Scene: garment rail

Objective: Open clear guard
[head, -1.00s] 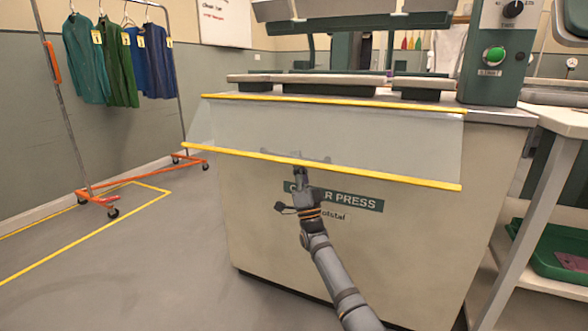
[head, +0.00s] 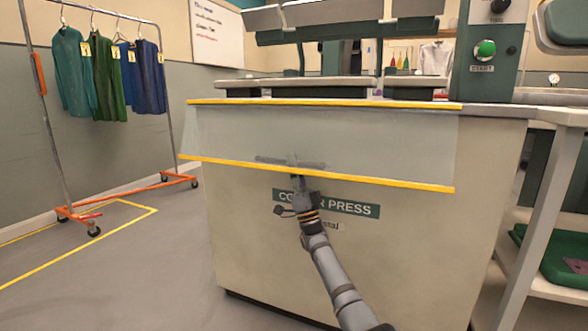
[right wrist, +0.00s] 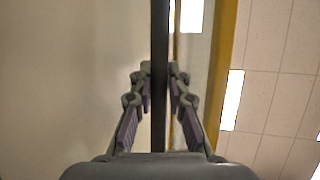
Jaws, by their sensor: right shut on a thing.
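The clear guard (head: 380,145) is a see-through panel with yellow strips along its top and lower edges. It slopes out and down over the front of the collar press (head: 400,250). A grey bar handle (head: 270,160) shows through the panel near its lower edge. My right gripper (head: 294,163) reaches up from below and is shut on this handle, its fingertips partly behind the panel. In the right wrist view the dark handle bar (right wrist: 159,60) runs upright between the fingers (right wrist: 159,85). My left gripper is not in view.
A garment rail (head: 60,140) with several shirts stands at the left. A control box with a green button (head: 486,48) is on the press at the upper right.

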